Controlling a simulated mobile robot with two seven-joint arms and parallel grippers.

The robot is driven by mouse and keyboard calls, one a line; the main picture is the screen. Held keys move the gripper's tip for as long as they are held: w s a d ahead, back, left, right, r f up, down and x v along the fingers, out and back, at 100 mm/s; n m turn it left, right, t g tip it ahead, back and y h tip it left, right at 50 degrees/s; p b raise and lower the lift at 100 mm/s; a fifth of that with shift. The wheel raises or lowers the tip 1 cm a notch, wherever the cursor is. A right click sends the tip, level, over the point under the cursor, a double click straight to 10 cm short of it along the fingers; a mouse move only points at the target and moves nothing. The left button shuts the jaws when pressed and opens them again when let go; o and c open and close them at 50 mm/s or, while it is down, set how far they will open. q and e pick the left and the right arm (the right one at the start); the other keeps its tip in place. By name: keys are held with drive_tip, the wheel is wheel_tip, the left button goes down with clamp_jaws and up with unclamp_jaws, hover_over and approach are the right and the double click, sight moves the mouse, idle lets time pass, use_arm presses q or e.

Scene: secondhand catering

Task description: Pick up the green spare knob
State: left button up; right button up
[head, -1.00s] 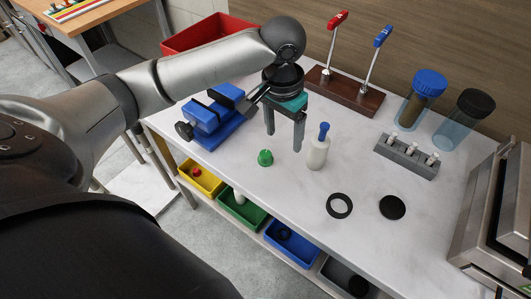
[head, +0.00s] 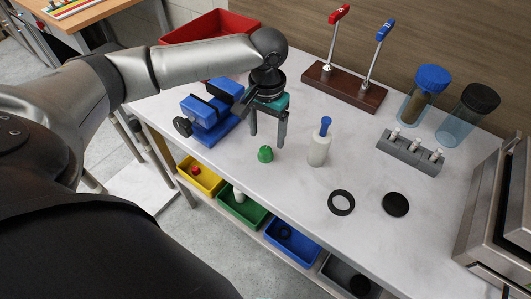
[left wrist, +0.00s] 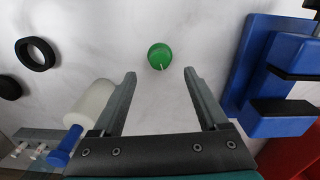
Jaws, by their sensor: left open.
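The green spare knob (head: 265,154) stands on the white worktop, near its front edge. It also shows in the left wrist view (left wrist: 160,56), beyond my fingertips and roughly centred between them. My left gripper (head: 267,140) is open and empty, its fingers pointing down just behind the knob. In the left wrist view the two grey fingers (left wrist: 160,74) are wide apart, and neither touches the knob. My right gripper is not in view.
A white bottle with a blue top (head: 319,143) stands just right of the knob. A blue vise (head: 209,112) is close on the left. Black rings and discs (head: 341,202) lie to the right. Coloured bins (head: 240,207) sit below the front edge.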

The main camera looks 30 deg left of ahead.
sight(265, 149)
use_arm(q)
drive_tip(key=f, duration=0.3)
drive_tip(key=f+b, duration=0.1)
drive_tip(key=f, duration=0.1)
drive_tip(key=shift+s+f, duration=0.2)
drive_tip(key=shift+s, duration=0.1)
clamp_jaws()
idle(0.3)
drive_tip(key=shift+r, duration=0.1)
